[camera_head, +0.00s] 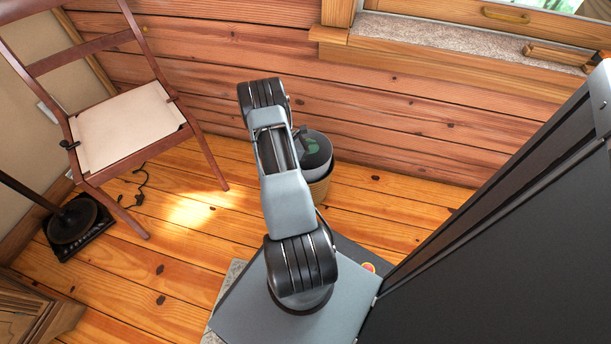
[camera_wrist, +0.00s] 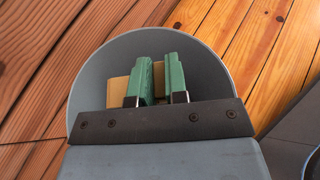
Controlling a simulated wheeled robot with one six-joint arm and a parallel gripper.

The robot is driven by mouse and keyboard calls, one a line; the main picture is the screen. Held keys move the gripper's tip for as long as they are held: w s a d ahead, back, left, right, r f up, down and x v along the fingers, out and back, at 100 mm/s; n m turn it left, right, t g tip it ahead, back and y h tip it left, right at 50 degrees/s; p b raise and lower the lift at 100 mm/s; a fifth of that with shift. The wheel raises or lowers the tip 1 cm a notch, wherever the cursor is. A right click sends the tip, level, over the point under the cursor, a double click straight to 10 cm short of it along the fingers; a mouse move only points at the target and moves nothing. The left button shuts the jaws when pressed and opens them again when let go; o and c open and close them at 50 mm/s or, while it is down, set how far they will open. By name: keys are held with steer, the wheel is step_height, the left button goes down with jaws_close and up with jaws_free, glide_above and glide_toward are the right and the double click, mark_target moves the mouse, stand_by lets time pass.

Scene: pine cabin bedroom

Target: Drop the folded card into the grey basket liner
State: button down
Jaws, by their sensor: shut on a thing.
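The grey basket liner (camera_head: 321,158) sits in a wicker basket (camera_head: 319,188) on the floor by the log wall, partly hidden behind my arm. In the wrist view the round grey liner (camera_wrist: 212,72) lies below my gripper (camera_wrist: 157,66), whose green fingers are over its opening. My gripper is shut on the tan folded card (camera_wrist: 158,84), which shows between the fingers. A tan part also shows left of the left finger. The card's lower edge and its height over the liner's floor cannot be told.
A folding chair (camera_head: 130,125) with a cream seat stands at left, near a black lamp base (camera_head: 73,220) and a cord. A window sill (camera_head: 470,45) is above the basket. A large dark panel (camera_head: 500,230) fills the right. The floor left of the basket is clear.

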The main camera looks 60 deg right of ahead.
steer(key=shift+f, duration=0.35)
steer(key=c, duration=1.1)
jaws_free()
steer(key=p+v, duration=0.4)
steer(key=v, duration=1)
steer(key=shift+d+p, duration=0.1)
steer(key=shift+p, duration=0.2)
steer(key=shift+f, duration=0.1)
